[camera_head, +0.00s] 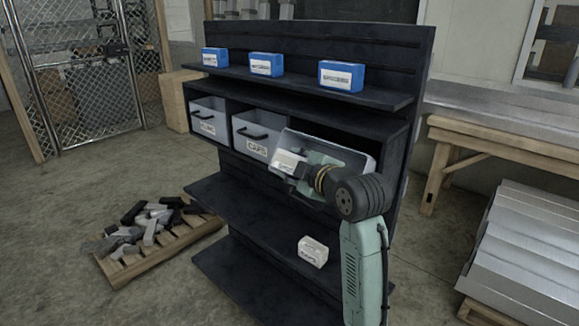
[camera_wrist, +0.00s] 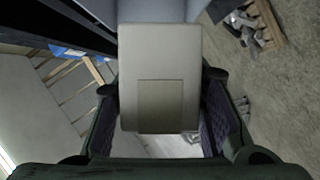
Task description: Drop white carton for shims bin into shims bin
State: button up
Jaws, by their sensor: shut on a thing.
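My gripper (camera_wrist: 160,112) is shut on a white carton (camera_wrist: 160,55), whose plain face fills the middle of the wrist view between the two fingers. In the head view the held carton (camera_head: 288,161) shows at the front of the rightmost grey bin (camera_head: 327,146). That bin sits tilted forward out of its shelf opening, and my gripper and arm cover much of its front. Its label cannot be read, and I cannot tell whether the carton is over the bin or just before it. A second white carton (camera_head: 313,251) rests on a lower shelf.
Two more grey bins, a left one (camera_head: 208,118) and a middle one labelled CAPS (camera_head: 257,137), sit in the dark rack (camera_head: 260,205). Several blue boxes (camera_head: 266,64) stand on its upper shelf. A pallet with metal pieces (camera_head: 150,240) lies left; a wooden bench (camera_head: 500,142) stands right.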

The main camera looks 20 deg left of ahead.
jog(key=shift+w+d+f+b, duration=0.3)
jog(key=shift+w+f, duration=0.2)
jog(key=shift+w, duration=0.2)
jog(key=shift+w+d+f+b, duration=0.25)
jog(key=shift+w+f+b, duration=0.2)
jog(key=shift+w, duration=0.3)
jog(key=shift+w+d+f+b, duration=0.3)
jog(key=shift+w+f, duration=0.2)
jog(key=shift+w, duration=0.2)
jog(key=shift+w+d+f+b, duration=0.3)
jog(key=shift+w+f+b, duration=0.1)
jog(key=shift+w, duration=0.15)
jog(key=shift+w+d+f+b, duration=0.3)
jog(key=shift+w+f+b, duration=0.1)
jog(key=shift+w, duration=0.15)
jog(key=o, duration=1.3)
jog(key=shift+d, duration=0.1)
jog(key=v, duration=0.5)
jog(key=shift+w+d+r, duration=0.1)
jog(key=shift+w+d, duration=0.1)
jog(key=shift+d, duration=0.1)
jog(key=s+d+r, duration=0.3)
jog(key=s+r, duration=0.1)
jog(key=s, duration=0.2)
jog(key=shift+s+d+n, duration=0.2)
jog(key=shift+d+n, duration=0.1)
